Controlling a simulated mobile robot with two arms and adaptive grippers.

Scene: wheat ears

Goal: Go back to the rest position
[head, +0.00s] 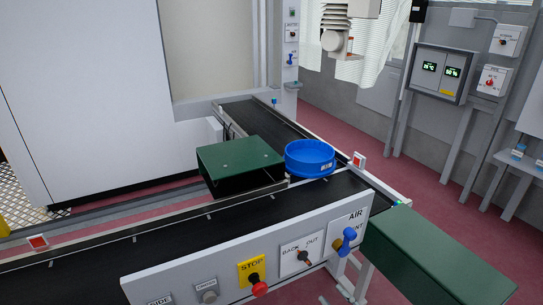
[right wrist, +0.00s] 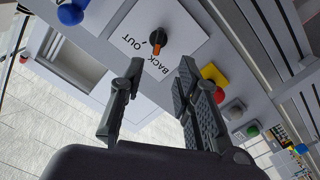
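My right gripper (right wrist: 160,68) shows in the right wrist view with its two dark fingers apart and nothing between them. Beyond the fingertips is the front panel with the BACK/OUT selector switch (right wrist: 157,38), which has a black and orange knob. The fingers appear clear of the knob. The same switch (head: 302,255) shows in the head view on the conveyor's front panel. I cannot make out either gripper in the head view, and my left gripper is in neither view.
A blue round container (head: 310,158) stands on the conveyor (head: 215,223) beside a green cover (head: 240,160). The panel also carries a yellow STOP plate (head: 251,271) with a red button and a blue AIR valve (head: 347,238). A green box (head: 435,262) is at right.

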